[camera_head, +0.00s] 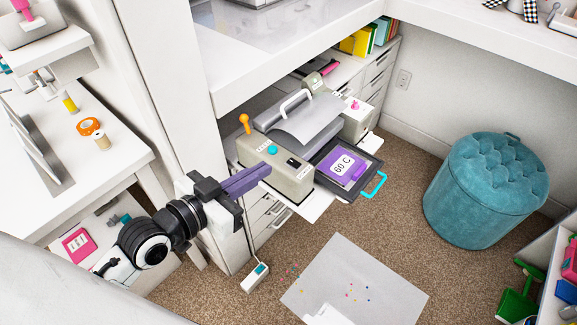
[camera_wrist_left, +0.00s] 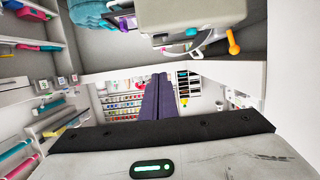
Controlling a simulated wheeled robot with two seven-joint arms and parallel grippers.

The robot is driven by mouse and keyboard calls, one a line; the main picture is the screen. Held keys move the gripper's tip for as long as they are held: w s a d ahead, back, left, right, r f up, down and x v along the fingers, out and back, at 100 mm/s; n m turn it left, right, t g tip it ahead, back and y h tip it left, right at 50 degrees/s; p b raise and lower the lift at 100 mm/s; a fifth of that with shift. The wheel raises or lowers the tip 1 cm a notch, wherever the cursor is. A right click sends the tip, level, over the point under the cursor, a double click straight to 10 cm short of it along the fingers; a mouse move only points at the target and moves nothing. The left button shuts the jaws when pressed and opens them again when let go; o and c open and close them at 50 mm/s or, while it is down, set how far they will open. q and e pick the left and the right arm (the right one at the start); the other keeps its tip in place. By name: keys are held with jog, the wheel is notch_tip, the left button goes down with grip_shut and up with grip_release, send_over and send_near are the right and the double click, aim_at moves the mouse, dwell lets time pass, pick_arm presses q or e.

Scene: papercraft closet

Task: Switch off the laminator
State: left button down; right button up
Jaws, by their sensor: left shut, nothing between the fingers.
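The laminator is a beige machine (camera_head: 282,184) on the shelf under the white counter. It has an orange lever (camera_head: 244,121), a teal round button (camera_head: 272,150), a black switch (camera_head: 293,163) on top, and a dark tray with a purple "60 C" sheet (camera_head: 340,167). In the left wrist view its beige body (camera_wrist_left: 200,14) and orange lever (camera_wrist_left: 233,42) show at the top. My left gripper (camera_head: 266,169) has purple fingers, shut and empty, in front of the laminator's near left end; I cannot tell if they touch. The shut fingers also show in the wrist view (camera_wrist_left: 160,78). My right gripper is not in view.
A small white box with a teal button (camera_head: 255,278) hangs on a cord below the laminator's shelf. The white counter (camera_head: 300,45) overhangs the machine. A teal pouf (camera_head: 485,190) stands at the right. A pale mat (camera_head: 345,285) lies on the carpet.

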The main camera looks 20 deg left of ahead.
pick_arm(q)
jog(key=shift+w, duration=0.1)
send_over(288, 174)
jog(key=shift+w+d+f, duration=0.1)
jog(key=shift+w+f, duration=0.05)
jog(key=shift+f, duration=0.5)
jog(key=shift+w+d+f, duration=0.1)
jog(key=shift+f, duration=0.5)
jog(key=f, duration=0.3)
jog(key=shift+s+a, duration=0.1)
jog(key=shift+s, duration=0.15)
jog(key=shift+f+b, duration=0.3)
jog(key=shift+f, duration=0.25)
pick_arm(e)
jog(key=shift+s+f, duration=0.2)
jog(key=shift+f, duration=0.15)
